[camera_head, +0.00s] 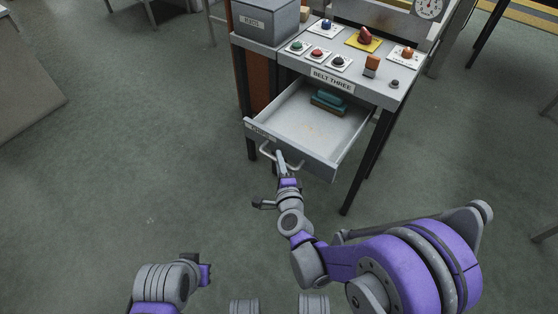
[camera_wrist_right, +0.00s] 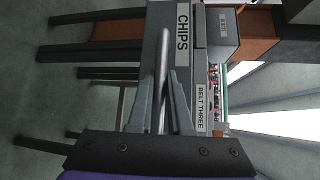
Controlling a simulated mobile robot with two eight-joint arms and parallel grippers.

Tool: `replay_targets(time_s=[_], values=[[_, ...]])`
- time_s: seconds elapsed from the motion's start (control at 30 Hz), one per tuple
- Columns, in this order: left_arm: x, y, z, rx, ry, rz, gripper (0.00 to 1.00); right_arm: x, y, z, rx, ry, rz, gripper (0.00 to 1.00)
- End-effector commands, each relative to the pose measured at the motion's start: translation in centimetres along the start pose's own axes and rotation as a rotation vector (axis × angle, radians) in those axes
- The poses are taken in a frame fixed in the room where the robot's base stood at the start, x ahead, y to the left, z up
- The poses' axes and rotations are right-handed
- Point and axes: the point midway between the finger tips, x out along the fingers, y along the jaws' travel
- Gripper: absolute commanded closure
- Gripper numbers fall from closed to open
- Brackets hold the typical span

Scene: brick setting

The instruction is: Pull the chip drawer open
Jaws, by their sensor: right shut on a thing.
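The chip drawer (camera_head: 328,160) is pulled out from the grey station below the "BELT THREE" sign, and its inside shows. A teal block-like thing (camera_head: 328,101) lies toward the back of the drawer. A bar handle (camera_head: 266,151) runs across the drawer front. My right gripper (camera_head: 281,160) is shut on the handle. In the right wrist view the handle (camera_wrist_right: 162,75) passes between the two fingers, beside the "CHIPS" label (camera_wrist_right: 182,32). My left arm shows at the bottom left, but its fingers are not visible.
Dark table legs (camera_head: 367,160) stand right of the drawer. The green floor (camera_head: 120,190) in front and to the left is clear.

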Motion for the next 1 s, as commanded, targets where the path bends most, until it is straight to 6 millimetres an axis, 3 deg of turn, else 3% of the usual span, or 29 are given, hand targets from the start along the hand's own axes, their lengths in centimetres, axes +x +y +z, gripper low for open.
replay_targets(time_s=[0.43, 0.47, 0.6, 1.0], values=[[0.00, 0.00, -0.02, 0.000, 0.000, 0.000, 1.00, 0.00, -0.06, 0.04, -0.001, 0.000, -0.001, 1.00], [0.00, 0.00, -0.02, 0.000, 0.000, 0.000, 1.00, 0.00, -0.06, 0.04, -0.001, 0.000, -0.001, 0.79], [0.00, 0.00, -0.02, 0.000, 0.000, 0.000, 1.00, 0.00, -0.05, 0.03, -0.001, 0.000, -0.001, 0.54], [-0.12, 0.00, -0.04, 0.000, 0.000, 0.000, 1.00, -0.73, -0.08, 0.04, -0.001, 0.000, -0.001, 0.53]])
